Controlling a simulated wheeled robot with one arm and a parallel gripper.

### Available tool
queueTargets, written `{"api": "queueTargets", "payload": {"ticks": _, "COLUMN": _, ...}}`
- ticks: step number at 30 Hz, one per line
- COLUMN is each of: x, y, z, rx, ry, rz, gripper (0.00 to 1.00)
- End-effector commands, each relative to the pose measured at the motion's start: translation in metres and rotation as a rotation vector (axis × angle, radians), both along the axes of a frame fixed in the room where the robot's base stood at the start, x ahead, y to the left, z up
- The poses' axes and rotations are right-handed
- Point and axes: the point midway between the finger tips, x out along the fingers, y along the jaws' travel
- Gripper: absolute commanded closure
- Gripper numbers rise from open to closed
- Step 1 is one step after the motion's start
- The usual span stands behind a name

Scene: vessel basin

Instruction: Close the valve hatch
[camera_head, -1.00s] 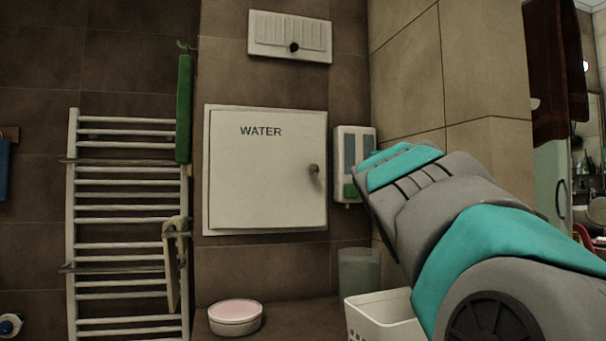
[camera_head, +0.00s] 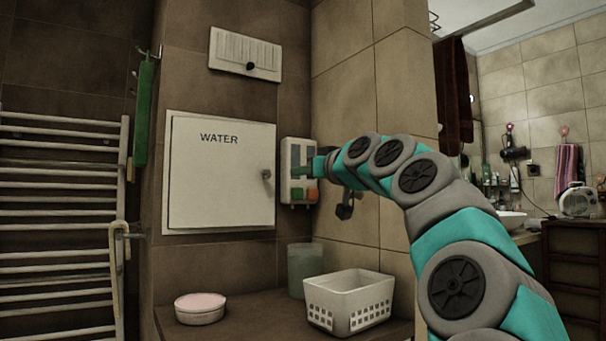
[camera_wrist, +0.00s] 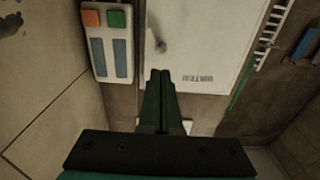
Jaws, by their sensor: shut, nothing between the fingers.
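The valve hatch is a white square door (camera_head: 220,180) marked WATER, set in a white frame on the brown tiled wall. It looks shut or nearly shut; I cannot tell if it is fully flush. Its small grey knob (camera_head: 267,174) is near the right edge. In the wrist view the hatch (camera_wrist: 205,45) appears upside down, with the blurred knob (camera_wrist: 160,45) beyond the fingertips. My gripper (camera_wrist: 160,73) is shut and empty, its dark green fingers together. In the head view my gripper (camera_head: 300,171) is right of the hatch, in front of the wall box.
A wall box (camera_head: 298,154) with green and orange buttons hangs right of the hatch. Below, a ledge holds a round pink-topped tin (camera_head: 200,307), a grey-green cup (camera_head: 304,266) and a white basket (camera_head: 350,302). A towel rail (camera_head: 60,220) stands left. A vent panel (camera_head: 245,54) is above.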

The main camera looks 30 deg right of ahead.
Motion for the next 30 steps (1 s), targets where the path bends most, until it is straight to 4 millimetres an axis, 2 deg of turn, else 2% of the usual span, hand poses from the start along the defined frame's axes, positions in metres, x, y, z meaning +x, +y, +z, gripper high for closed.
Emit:
{"api": "queueTargets", "payload": {"ticks": 15, "x": 0.067, "y": 0.002, "z": 0.001, "rx": -0.005, "ry": 0.002, "rz": -0.004, "gripper": 1.00}}
{"api": "queueTargets", "payload": {"ticks": 30, "x": 0.118, "y": 0.005, "z": 0.002, "rx": -0.005, "ry": 0.004, "rz": -0.002, "gripper": 1.00}}
